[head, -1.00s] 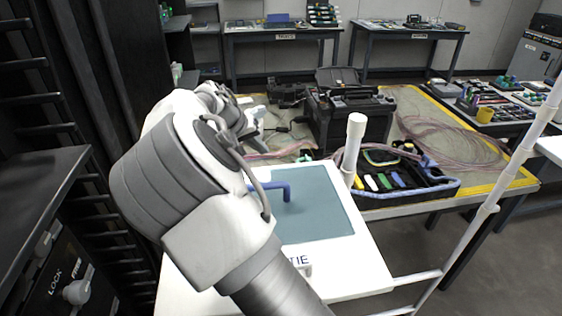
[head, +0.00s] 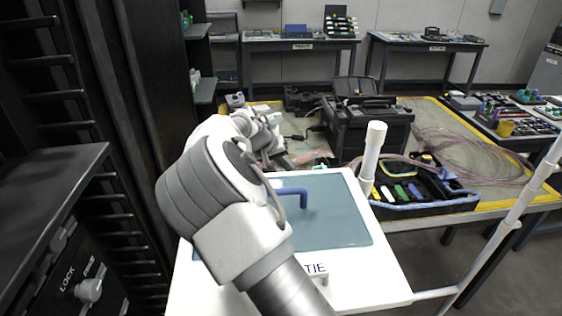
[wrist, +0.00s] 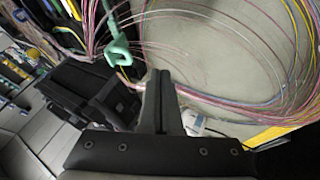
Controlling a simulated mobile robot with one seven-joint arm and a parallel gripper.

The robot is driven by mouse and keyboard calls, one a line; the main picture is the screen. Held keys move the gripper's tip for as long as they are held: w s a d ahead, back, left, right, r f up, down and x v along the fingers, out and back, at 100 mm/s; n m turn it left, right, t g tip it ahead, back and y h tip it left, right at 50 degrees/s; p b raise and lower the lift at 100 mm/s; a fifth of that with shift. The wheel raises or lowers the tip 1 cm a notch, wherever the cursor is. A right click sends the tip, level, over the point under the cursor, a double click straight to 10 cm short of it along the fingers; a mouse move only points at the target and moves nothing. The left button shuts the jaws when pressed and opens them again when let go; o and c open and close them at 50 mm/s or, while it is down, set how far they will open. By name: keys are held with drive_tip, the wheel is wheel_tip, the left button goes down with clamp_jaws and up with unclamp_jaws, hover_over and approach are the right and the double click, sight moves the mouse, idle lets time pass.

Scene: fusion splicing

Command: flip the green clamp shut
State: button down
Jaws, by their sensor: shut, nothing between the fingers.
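A green clamp (wrist: 118,42) shows at the top of the wrist view, a hooked piece beside the coloured cables. Whether it is open or closed I cannot tell. My gripper (wrist: 160,76) is shut and empty. Its fingertips appear just below and to the right of the clamp in that view, apart from it. In the head view my arm reaches over to the left part of the work table, and the arm itself hides the fingertips. I cannot make out the clamp there.
A black case-like machine (head: 365,128) stands on the yellow-edged work table (head: 480,209). A tool tray (head: 425,209) lies in front of it. Loose coiled cables (head: 465,150) lie at the right; coils (wrist: 215,60) also fill the wrist view. A white pole (head: 372,155) stands nearby.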

drive_tip(key=x, duration=0.3)
drive_tip(key=shift+d, duration=0.4)
drive_tip(key=shift+w+d+b, duration=0.2)
drive_tip(key=shift+d+b, duration=0.25)
drive_tip(key=shift+d, duration=0.6)
drive_tip(key=shift+w+d, duration=0.1)
drive_tip(key=shift+d, duration=0.35)
drive_tip(key=shift+r, duration=0.15)
drive_tip(key=shift+d+r+y, duration=0.15)
drive_tip(key=shift+d+y, duration=0.05)
drive_tip(key=shift+y, duration=0.2)
